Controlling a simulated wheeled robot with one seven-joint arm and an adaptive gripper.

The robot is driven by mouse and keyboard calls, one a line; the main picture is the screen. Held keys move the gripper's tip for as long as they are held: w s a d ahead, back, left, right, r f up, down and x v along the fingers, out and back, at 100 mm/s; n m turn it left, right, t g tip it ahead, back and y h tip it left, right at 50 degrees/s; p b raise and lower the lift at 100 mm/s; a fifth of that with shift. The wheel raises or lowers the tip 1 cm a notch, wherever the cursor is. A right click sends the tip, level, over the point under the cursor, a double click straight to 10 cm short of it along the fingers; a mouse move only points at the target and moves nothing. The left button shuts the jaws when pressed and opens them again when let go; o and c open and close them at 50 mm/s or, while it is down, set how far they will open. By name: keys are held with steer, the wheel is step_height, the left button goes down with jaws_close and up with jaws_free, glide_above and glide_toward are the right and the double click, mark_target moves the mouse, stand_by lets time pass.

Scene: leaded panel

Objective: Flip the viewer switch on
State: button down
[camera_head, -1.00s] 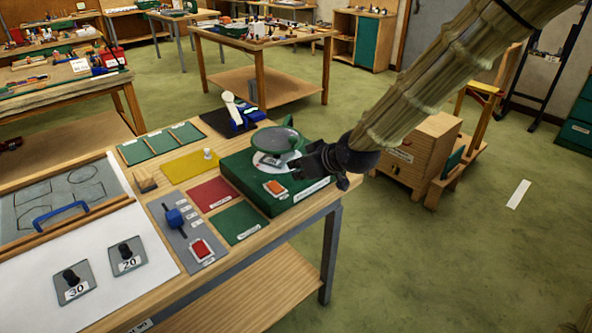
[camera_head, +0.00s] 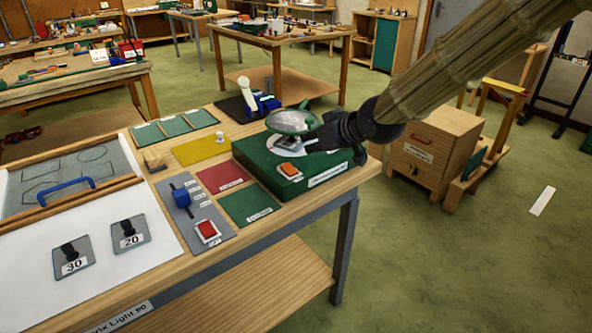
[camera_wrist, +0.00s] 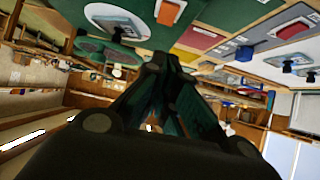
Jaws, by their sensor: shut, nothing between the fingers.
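A green box (camera_head: 262,170) stands at the table's right end, with an orange rocker switch (camera_head: 289,171) on its top near the front. A round green-rimmed lens (camera_head: 290,121) stands over a pale plate on the box. My gripper (camera_head: 318,136) is shut and empty, just right of the lens and above the box, apart from the orange switch; I cannot tell whether it touches the lens. In the wrist view the switch (camera_wrist: 170,12) is at the top, beyond my fingertips (camera_wrist: 158,62). Its on or off position is unclear, and the labels are unreadable.
A grey panel (camera_head: 185,222) left of the box carries a blue slider (camera_head: 181,197) and a red switch (camera_head: 207,230). Red (camera_head: 222,178), yellow (camera_head: 200,149) and green (camera_head: 250,206) mats lie nearby. A blue stand with a white handle (camera_head: 262,102) is behind.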

steer(key=shift+b, duration=1.05)
steer(key=shift+w+r, duration=0.15)
glide_above(291, 168)
steer(key=s, duration=0.1)
step_height(291, 168, down, 6)
steer(key=shift+s+d+r+p, duration=0.1)
steer(key=shift+r+p, duration=0.1)
steer(key=shift+p, duration=0.1)
steer(key=shift+w+a+f, duration=0.1)
steer(key=shift+w+f, duration=0.05)
steer(key=shift+f, duration=0.4)
steer(key=shift+w+a+f, duration=0.1)
steer(key=shift+f, duration=0.45)
steer(key=shift+w+a+f, duration=0.1)
steer(key=shift+w+f, duration=0.05)
steer(key=shift+f, duration=0.75)
steer(key=shift+r+p, duration=0.15)
steer(key=shift+p, duration=0.6)
